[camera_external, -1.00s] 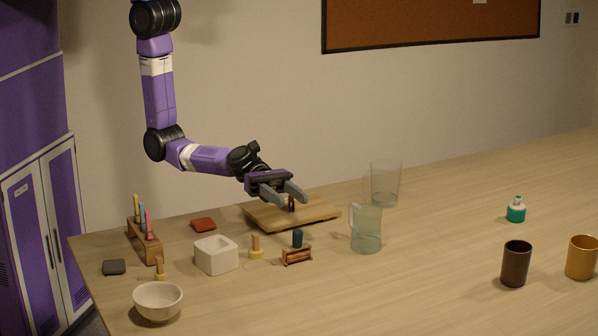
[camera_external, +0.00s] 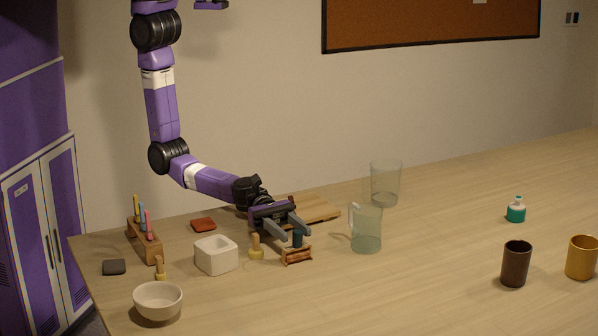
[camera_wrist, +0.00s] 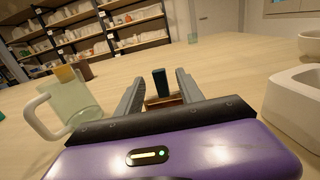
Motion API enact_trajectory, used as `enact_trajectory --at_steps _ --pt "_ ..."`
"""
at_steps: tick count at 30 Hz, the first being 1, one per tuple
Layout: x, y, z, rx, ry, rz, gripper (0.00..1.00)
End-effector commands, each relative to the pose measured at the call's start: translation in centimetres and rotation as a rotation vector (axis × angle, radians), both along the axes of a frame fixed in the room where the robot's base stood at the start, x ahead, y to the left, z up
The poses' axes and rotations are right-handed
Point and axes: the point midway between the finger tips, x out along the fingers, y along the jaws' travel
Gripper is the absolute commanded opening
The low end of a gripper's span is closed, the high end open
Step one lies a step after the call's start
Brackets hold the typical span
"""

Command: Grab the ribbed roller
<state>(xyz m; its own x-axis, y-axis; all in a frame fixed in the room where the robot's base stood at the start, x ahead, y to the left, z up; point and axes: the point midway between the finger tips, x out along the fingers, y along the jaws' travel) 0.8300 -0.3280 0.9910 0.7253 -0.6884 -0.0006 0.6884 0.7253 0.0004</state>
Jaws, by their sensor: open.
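A dark teal upright piece (camera_external: 297,239), which looks like the roller, stands in a small wooden rack (camera_external: 297,256); its ribs are too small to make out. In the wrist view the dark piece (camera_wrist: 159,82) rises from the rack (camera_wrist: 161,101) between my fingers and a little beyond them. My gripper (camera_external: 293,233) is open and low over the table, its fingers on either side of the piece; I cannot tell whether they touch it. It also shows in the wrist view (camera_wrist: 159,76) with nothing held.
A glass mug (camera_external: 367,228) stands close on the right. A yellow-based stamp (camera_external: 256,248) and a white square pot (camera_external: 216,256) stand on the left. A wooden board (camera_external: 324,211) lies behind my gripper. The table's front middle is clear.

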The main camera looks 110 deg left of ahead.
Motion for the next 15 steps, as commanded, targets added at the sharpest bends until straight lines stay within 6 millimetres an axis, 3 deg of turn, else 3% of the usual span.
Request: enact_trajectory --at_steps 15 --pt "4.2 -4.0 0.0 0.000 0.000 0.000 0.44"
